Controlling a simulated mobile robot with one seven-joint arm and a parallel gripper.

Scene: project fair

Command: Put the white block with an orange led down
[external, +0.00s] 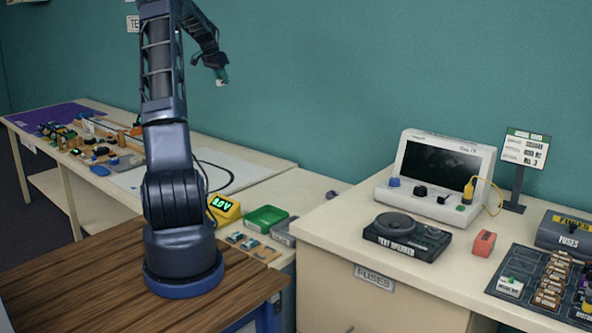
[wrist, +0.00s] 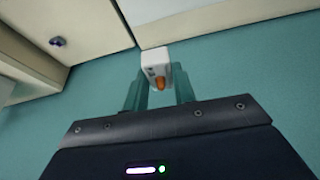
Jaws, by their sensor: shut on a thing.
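My gripper (wrist: 158,92) is shut on the white block with an orange led (wrist: 154,56). In the wrist view the block sits between the two green fingertips, with its orange led facing the camera. In the external view my gripper (external: 221,77) is raised high in front of the teal wall, well above the tables. The block (external: 222,83) shows there only as a tiny pale spot at the fingertips. Nothing is under the block close by.
A pale bench (external: 318,228) at the right holds a test speaker (external: 407,236), a scope-like unit (external: 436,178), an orange-red block (external: 484,243) and a dark parts board (external: 548,285). A long table at the left holds a white mat (external: 218,165), several small parts and a green tray (external: 266,218).

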